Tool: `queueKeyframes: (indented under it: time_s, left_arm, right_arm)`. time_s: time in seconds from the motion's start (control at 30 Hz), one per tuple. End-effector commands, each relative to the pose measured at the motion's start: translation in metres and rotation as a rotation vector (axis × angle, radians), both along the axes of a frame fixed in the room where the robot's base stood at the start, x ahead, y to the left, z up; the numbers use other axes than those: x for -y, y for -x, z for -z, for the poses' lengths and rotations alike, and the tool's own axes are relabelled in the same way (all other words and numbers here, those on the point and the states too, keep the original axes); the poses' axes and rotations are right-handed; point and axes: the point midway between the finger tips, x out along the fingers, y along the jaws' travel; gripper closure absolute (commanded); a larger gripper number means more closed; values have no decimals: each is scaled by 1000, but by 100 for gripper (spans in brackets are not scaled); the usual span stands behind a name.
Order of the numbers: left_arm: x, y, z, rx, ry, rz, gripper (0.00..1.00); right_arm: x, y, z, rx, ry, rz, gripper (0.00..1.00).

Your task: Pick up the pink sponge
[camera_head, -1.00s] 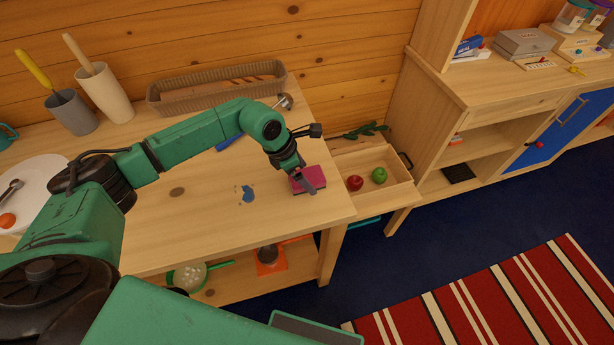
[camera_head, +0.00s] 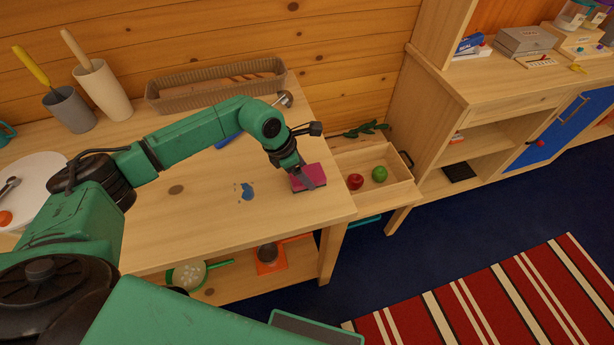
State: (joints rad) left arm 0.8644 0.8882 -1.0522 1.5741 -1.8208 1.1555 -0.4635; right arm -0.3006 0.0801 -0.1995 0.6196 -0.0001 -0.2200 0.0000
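The pink sponge (camera_head: 317,172) lies near the right front corner of the wooden table (camera_head: 215,215). My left gripper (camera_head: 306,183) is over the sponge, pointing down, with a grey finger in front of its near side. The finger and wrist hide part of the sponge. I cannot tell whether the fingers are open or closed on it. The sponge appears to rest on the tabletop. My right gripper is not in view.
A blue spot (camera_head: 247,192) marks the tabletop left of the sponge. A long basket (camera_head: 215,92) and two cups stand at the back. An open drawer (camera_head: 397,190) with a red apple (camera_head: 355,181) and a green apple (camera_head: 379,174) is just right of the table.

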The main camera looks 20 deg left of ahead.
Motion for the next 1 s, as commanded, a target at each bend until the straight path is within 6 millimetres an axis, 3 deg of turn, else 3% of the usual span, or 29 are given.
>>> queueKeyframes:
  time_s: [0.03,0.1,0.37,0.5,0.57,0.67,1.0]
  left_arm:
    - [0,0,0,1,0,0,50]
    - [0,0,0,1,0,0,76]
    - [0,0,-1,0,0,0,78]
    - [0,0,-10,-1,-1,0,78]
    - [0,-1,-14,4,1,0,78]
    - [0,-1,-37,7,0,2,78]
    - [1,-1,-163,7,0,1,78]
  right_arm:
    - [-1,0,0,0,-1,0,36]
    - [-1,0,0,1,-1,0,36]
    - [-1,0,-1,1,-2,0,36]
    - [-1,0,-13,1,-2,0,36]
    - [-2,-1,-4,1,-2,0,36]
    - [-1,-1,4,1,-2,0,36]
    - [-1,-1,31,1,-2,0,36]
